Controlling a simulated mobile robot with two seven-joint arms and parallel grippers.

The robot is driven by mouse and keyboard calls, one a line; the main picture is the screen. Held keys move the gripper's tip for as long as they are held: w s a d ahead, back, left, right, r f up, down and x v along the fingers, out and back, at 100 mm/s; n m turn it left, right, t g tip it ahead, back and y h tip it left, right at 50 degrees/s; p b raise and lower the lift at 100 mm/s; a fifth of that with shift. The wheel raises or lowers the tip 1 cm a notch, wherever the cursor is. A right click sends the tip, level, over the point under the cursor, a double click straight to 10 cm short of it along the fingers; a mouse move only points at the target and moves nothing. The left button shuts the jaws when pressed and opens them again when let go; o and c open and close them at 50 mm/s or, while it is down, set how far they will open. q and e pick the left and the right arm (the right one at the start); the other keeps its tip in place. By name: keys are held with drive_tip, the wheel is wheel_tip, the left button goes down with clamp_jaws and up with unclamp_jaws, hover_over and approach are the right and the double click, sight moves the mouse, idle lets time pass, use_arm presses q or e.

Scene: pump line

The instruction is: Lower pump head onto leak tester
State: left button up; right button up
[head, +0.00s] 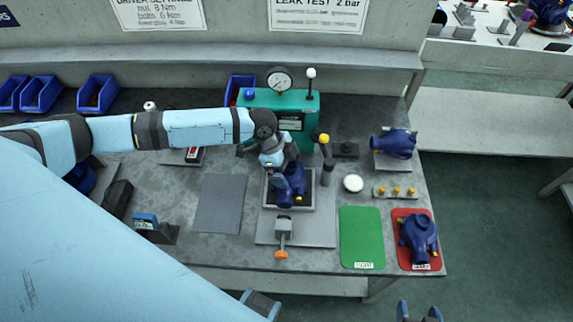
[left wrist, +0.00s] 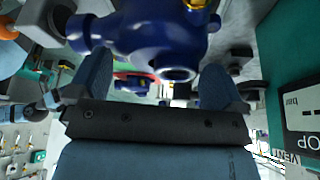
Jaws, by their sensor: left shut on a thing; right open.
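The blue pump head (head: 288,186) is held in my left gripper (head: 284,168), which comes down from above. It is over the black-topped square nest of the leak tester (head: 262,108); I cannot tell whether it touches the nest. In the left wrist view the pump head (left wrist: 160,38) fills the top middle, with a round port facing the camera and a brass fitting on top. The finger pads of my left gripper (left wrist: 155,82) lie at either side of it. My right gripper (head: 420,313) is open and empty at the bottom edge, off the bench.
An orange-tipped clamp (head: 282,240) stands in front of the nest. A yellow-knobbed lever (head: 326,160) stands close on its right. A green mat (head: 361,237) is free. Another blue pump (head: 418,235) sits on the red mat, and one (head: 394,143) on a stand behind.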

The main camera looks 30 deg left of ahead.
use_arm(q)
drive_tip(key=shift+f+b, duration=0.35)
drive_tip(key=shift+f, duration=0.5)
drive_tip(key=o, duration=0.6)
drive_tip(key=shift+o, duration=0.2)
wheel_tip(320, 180, up, 7)
drive_tip(key=p, duration=0.6)
drive_tip(key=shift+r+p, duration=1.05)
drive_tip(key=shift+p, duration=0.15)
drive_tip(key=shift+f, duration=0.1)
